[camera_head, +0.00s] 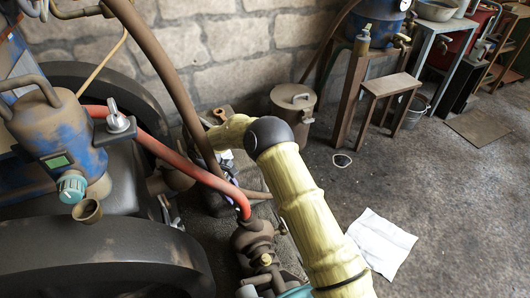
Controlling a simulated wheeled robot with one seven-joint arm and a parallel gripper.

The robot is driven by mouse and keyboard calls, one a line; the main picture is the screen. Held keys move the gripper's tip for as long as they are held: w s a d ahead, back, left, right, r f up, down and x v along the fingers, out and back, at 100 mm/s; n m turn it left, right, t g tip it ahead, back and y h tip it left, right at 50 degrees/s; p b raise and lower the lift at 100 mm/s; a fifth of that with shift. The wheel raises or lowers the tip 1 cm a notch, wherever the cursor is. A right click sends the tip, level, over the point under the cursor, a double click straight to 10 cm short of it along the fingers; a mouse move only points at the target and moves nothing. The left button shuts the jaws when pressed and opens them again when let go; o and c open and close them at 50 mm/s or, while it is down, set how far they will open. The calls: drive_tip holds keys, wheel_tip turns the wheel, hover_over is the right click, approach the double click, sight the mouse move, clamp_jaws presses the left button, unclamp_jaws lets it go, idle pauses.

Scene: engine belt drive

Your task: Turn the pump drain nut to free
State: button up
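A blue and brown machine body (60,135) with a teal knob (72,187) stands on the engine at the left. A brown pump-like fitting (254,240) sits at the lower centre, where a red hose (195,172) ends. I cannot make out a drain nut for certain on either one. My yellow-covered arm with a dark joint rises from the bottom and bends left behind the hoses. My gripper does not show clearly; the far end of the arm is hidden or too small to read.
Large dark wheels (110,262) flank the engine at the left. A brown hose (165,70) crosses close to my arm. A lidded pot (293,103) and a small wooden stool (391,88) stand behind.

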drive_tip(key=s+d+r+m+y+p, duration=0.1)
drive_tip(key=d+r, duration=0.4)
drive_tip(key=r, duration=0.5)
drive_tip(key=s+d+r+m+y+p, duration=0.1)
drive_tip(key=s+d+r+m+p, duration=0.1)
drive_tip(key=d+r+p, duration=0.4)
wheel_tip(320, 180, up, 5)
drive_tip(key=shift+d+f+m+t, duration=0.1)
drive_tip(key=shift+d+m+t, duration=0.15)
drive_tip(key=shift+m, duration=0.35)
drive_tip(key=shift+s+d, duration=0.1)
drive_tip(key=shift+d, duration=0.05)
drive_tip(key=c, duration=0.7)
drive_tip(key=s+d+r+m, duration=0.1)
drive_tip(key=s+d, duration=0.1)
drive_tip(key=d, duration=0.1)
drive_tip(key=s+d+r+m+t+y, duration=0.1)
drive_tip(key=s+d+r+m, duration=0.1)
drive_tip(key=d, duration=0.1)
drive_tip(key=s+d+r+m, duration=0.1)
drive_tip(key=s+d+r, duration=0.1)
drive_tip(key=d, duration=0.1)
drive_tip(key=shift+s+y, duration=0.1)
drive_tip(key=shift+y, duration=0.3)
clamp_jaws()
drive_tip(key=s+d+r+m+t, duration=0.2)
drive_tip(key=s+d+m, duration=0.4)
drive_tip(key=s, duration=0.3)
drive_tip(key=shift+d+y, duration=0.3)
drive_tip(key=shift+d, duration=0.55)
